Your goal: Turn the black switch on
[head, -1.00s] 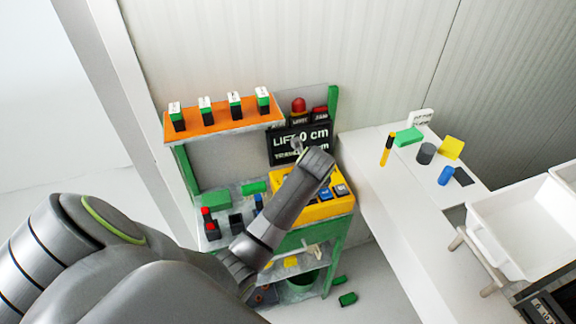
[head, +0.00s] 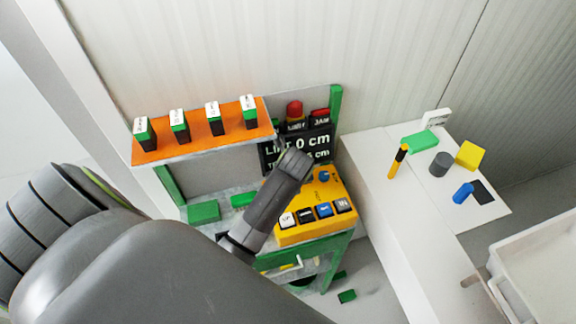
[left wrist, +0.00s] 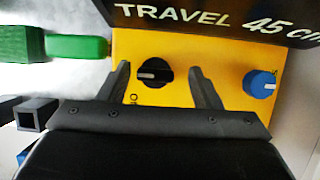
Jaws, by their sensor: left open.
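The black switch (left wrist: 152,73) is a round rotary knob with a white pointer line on a yellow panel (left wrist: 190,45). In the left wrist view its pointer line lies about level across the picture. My left gripper (left wrist: 159,66) is open, with one finger on each side of the knob and visible gaps between fingers and knob. I cannot tell how far above the panel the fingertips are. In the head view the yellow control box (head: 312,233) stands on the bench, and my left forearm reaches over it and hides the black switch. My right gripper is not in view.
A blue knob (left wrist: 260,83) sits right of the switch; it also shows in the head view (head: 324,175). A black display (head: 312,146) stands behind the box. Several buttons line the box's front. An orange shelf (head: 200,135) is at left, a white table (head: 380,155) at right.

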